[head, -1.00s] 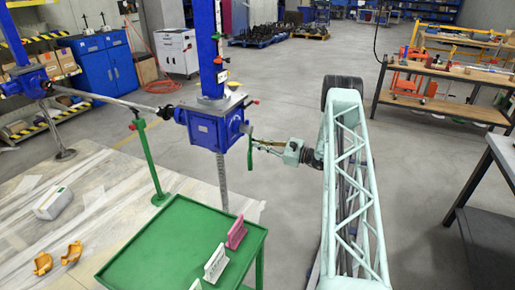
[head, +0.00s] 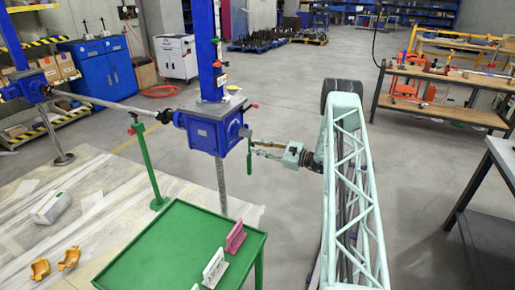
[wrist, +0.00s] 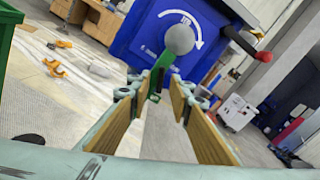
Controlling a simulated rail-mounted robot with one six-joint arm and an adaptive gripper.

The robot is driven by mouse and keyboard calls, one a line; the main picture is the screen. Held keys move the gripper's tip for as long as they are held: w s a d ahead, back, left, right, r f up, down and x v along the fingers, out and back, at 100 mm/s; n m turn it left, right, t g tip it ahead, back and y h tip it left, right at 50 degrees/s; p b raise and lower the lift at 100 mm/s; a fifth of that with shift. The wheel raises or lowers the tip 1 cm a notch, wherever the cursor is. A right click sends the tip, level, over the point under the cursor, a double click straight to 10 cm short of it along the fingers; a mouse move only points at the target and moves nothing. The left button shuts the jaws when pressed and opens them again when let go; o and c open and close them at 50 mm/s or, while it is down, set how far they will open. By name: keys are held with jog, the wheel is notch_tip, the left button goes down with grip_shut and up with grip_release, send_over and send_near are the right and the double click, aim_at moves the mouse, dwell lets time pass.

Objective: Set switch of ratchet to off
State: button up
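The ratchet (head: 249,158) hangs at the right side of the blue gearbox (head: 205,134), with its green handle pointing down. In the wrist view its rounded grey head (wrist: 179,39) covers part of the gearbox face, and its green handle (wrist: 157,78) runs down toward my fingers. I cannot make out the ratchet's switch. My gripper (wrist: 157,88) is open, with a wood-coloured pad on each finger. The handle shows near the fingertips and between them in the picture; I cannot tell whether they touch. In the head view my gripper (head: 260,147) is just right of the ratchet.
A green table (head: 180,245) with white and pink holders (head: 235,236) stands in front of the gearbox. A red-tipped lever (wrist: 264,57) sticks out from the gearbox. A green stand (head: 150,170) supports the shaft to the left.

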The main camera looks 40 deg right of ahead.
jog(key=shift+s, duration=0.1)
jog(key=v, duration=1.1)
jog(key=shift+s+d, duration=0.2)
jog(key=shift+s, duration=0.15)
dwell(0.4)
jog(key=shift+r, duration=0.1)
